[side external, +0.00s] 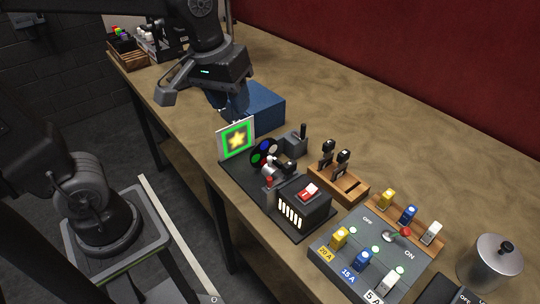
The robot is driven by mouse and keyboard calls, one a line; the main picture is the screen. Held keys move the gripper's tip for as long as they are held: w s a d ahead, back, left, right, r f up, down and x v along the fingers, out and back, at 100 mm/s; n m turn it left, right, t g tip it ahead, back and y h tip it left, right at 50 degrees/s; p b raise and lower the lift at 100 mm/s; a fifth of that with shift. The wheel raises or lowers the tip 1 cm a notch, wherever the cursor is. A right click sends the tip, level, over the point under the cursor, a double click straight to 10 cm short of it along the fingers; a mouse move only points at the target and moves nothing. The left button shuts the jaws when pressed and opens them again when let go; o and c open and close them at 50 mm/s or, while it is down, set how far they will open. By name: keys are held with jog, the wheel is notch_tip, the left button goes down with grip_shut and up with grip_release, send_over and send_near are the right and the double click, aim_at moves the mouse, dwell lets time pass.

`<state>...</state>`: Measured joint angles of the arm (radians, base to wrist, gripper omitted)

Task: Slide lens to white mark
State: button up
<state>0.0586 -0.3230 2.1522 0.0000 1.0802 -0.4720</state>
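A dark bench projector stands on a black base plate (232,176) near the table's front edge. It has a lit screen (236,139) with a yellow star in a green frame, and a black disc (265,153) with coloured spots. A small grey and black assembly (287,167) between disc and lamp box (301,207) may hold the lens; the parts are too small to tell. I cannot make out a white mark. My gripper (234,115) hangs just behind the screen, beside a blue box, apart from the assembly. Its fingers are partly hidden, and their opening does not show.
The blue box (264,106) stands behind the screen. A grey block with a lever (294,143) and a wooden stand (340,184) are right of the projector. A fuse panel (330,256) and metal canister (489,262) are nearer. The table's back strip is clear.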

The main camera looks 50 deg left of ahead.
aim_at(270, 157)
jog(key=w+d+f+n+g, duration=0.2)
jog(key=w+n+g, duration=0.15)
jog(key=w, duration=0.35)
jog(key=shift+n+t, duration=0.35)
jog(key=shift+t, duration=0.1)
notch_tip(270, 157, down, 14)
jog(key=shift+w+d+f, duration=0.1)
jog(key=shift+d, duration=0.05)
grip_shut()
